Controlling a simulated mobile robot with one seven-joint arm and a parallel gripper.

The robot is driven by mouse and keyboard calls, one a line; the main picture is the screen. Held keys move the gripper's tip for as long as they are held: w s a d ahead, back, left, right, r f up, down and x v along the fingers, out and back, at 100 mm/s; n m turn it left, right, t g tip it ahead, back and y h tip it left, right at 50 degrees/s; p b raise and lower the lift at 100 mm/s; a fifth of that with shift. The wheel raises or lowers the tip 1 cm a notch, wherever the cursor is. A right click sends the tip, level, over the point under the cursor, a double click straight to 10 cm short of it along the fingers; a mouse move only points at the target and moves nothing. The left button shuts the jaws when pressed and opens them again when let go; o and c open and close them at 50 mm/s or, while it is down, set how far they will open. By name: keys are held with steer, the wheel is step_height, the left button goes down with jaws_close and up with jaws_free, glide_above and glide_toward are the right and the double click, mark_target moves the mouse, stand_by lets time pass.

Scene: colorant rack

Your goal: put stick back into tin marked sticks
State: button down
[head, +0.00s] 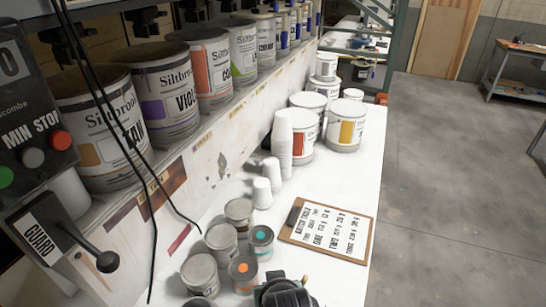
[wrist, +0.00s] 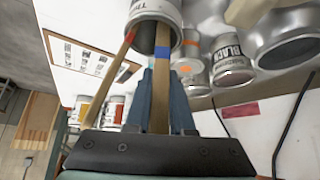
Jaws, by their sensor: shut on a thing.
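My gripper (wrist: 162,85) is shut on a flat wooden stick (wrist: 160,110) with a blue band, between its two blue-grey fingers. The stick's far end overlaps the dark mouth of a pale tin (wrist: 148,8) at the top of the wrist view. I cannot tell how deep it reaches. The tin's label shows only in part and I cannot read it fully. A second stick (wrist: 108,82) with a red band slants from the same mouth, left of my fingers. In the head view only the dark top of my gripper (head: 285,292) shows at the bottom edge.
Several small tins (head: 221,240) stand left of my gripper on the white bench (head: 350,285). A clipboard (head: 328,231) lies to the right, with paper cups (head: 284,145) and large tins (head: 345,132) behind. Black cables (head: 124,125) hang at left. A lever (head: 102,261) juts out there.

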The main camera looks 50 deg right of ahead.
steer(key=c, duration=0.7)
jaws_free()
steer(key=shift+r, duration=0.1)
steer(key=b+v, duration=0.1)
steer(key=v, duration=1.2)
